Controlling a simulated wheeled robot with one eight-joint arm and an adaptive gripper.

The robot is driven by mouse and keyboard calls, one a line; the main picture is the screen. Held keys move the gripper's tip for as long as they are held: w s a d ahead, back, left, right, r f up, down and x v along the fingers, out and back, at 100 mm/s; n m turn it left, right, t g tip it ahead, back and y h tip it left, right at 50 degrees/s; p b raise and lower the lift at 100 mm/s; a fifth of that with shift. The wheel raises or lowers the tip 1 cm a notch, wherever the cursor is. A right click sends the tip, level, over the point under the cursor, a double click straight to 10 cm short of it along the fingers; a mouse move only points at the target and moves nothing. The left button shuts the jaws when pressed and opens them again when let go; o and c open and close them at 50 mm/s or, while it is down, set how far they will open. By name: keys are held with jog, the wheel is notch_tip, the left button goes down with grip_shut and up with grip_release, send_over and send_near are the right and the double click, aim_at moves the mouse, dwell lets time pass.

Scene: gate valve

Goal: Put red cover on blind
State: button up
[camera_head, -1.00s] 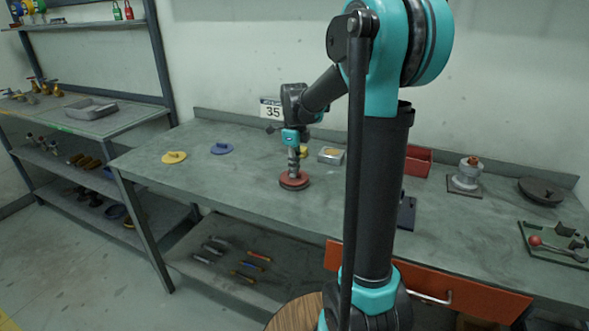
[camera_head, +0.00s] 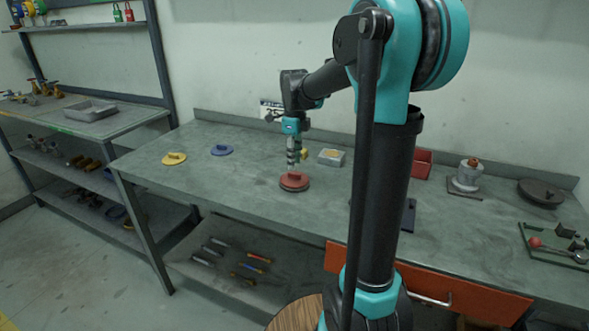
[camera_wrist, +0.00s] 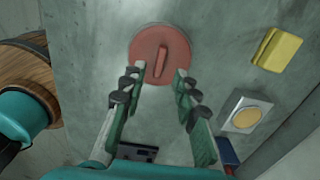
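The red cover (camera_head: 294,181) is a round disc with a raised bar handle. It lies flat near the middle of the bench, and it also shows in the wrist view (camera_wrist: 148,57). A thin darker rim shows at its edge in both views. It may be the blind under the cover, but I cannot tell for sure. My gripper (camera_head: 292,166) is just above the cover, pointing down and apart from it. In the wrist view my gripper (camera_wrist: 158,76) has its fingers spread, with nothing between them, just short of the handle.
Yellow (camera_head: 174,158) and blue (camera_head: 222,150) discs lie to the left on the bench (camera_head: 240,185). A grey box with a yellowish top (camera_head: 331,157) stands right of the cover. A red bin (camera_head: 423,162), a valve-like part (camera_head: 467,175) and a dark disc (camera_head: 541,192) are farther right.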

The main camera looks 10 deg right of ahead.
aim_at(295, 174)
notch_tip(295, 174, up, 8)
jog(key=shift+f, duration=0.15)
dwell(0.4)
